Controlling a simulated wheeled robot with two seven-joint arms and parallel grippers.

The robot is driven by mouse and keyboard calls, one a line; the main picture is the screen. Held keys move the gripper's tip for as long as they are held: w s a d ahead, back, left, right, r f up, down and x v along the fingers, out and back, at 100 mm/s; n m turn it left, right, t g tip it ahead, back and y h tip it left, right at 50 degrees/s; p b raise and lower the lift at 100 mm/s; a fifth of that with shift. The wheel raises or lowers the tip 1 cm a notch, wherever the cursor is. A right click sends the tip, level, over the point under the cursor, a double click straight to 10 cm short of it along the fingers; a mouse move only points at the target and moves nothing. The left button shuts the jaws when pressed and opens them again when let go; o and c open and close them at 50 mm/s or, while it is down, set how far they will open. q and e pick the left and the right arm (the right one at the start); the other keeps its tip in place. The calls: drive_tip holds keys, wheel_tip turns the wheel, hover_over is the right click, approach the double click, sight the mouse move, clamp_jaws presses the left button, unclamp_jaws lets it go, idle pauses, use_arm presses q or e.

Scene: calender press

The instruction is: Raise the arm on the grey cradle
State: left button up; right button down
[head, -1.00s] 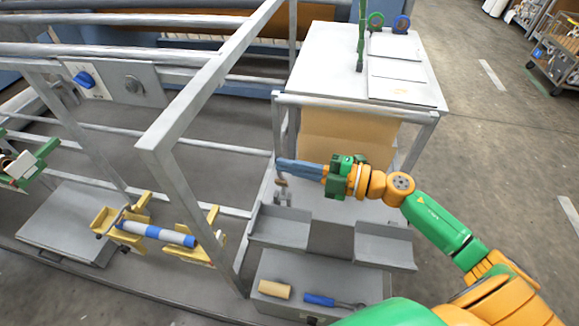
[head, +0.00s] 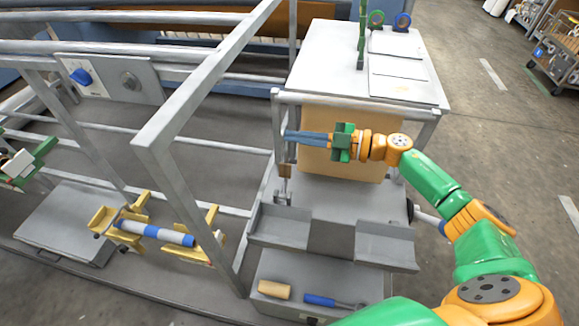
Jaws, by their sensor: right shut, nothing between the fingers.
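The grey cradle (head: 388,248) is a pair of angled grey supports on the stand, with a gap between them and no roller on them. At its left end is a small grey arm (head: 283,190) with a brown grip (head: 285,171) at its top; it looks roughly upright. My right gripper (head: 287,135) is shut and empty, its blue-grey fingers pointing left. It shows above the brown grip, apart from it in the picture; the depth between them is hard to judge.
A grey post and bar frame (head: 200,95) stands left of the cradle. A yellow cradle (head: 108,215) holds a blue-and-white roller (head: 160,233). A tan cylinder (head: 274,289) and a blue-handled tool (head: 320,299) lie on the lower shelf. A tan panel (head: 340,165) is behind my gripper.

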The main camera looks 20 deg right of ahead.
use_arm(q)
drive_tip(key=shift+w+d+f, duration=0.2)
drive_tip(key=shift+w, duration=0.1)
use_arm(e)
drive_tip(key=shift+w+d+f+m, duration=0.25)
drive_tip(key=shift+w+d+m, duration=0.2)
drive_tip(key=shift+w, duration=0.2)
